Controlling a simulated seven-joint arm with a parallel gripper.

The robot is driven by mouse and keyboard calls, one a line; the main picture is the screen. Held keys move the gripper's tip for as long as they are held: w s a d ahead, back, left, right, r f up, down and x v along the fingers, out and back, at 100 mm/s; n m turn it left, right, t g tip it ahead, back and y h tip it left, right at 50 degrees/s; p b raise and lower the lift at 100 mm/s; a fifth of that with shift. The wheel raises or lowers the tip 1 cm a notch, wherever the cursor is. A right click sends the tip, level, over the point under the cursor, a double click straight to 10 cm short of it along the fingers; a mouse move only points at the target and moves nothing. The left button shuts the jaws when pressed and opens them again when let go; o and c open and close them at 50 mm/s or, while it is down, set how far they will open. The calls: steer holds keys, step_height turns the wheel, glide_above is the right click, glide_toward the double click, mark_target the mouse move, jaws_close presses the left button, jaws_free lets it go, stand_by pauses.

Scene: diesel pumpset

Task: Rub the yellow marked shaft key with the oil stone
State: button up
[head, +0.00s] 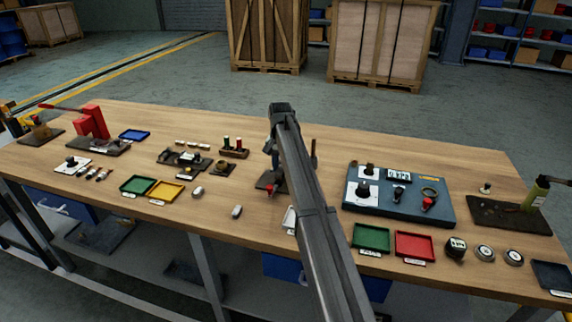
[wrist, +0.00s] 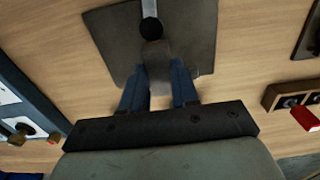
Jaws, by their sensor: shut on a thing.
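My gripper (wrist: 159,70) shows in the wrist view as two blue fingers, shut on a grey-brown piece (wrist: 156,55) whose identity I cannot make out. The piece is over a dark square plate (wrist: 193,40), close to a black round knob (wrist: 151,28) on a grey bar. In the head view my arm hides the gripper and part of this plate (head: 264,181). I cannot pick out the yellow marked shaft key or the oil stone for sure. A dark base (head: 170,158) left of my arm carries small metal parts.
A rack with red and green items (head: 234,152) stands left of my arm. A blue panel with fittings (head: 440,210) lies to the right. Green (head: 371,238) and red (head: 415,246) trays are at the front right.

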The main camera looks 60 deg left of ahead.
steer(key=shift+s+a, duration=0.65)
steer(key=shift+w+d, duration=1.25)
steer(key=shift+d, duration=0.1)
steer(key=shift+w+d+r, duration=0.1)
steer(key=shift+w+d, duration=0.05)
steer(key=shift+w, duration=0.05)
step_height(320, 180, up, 8)
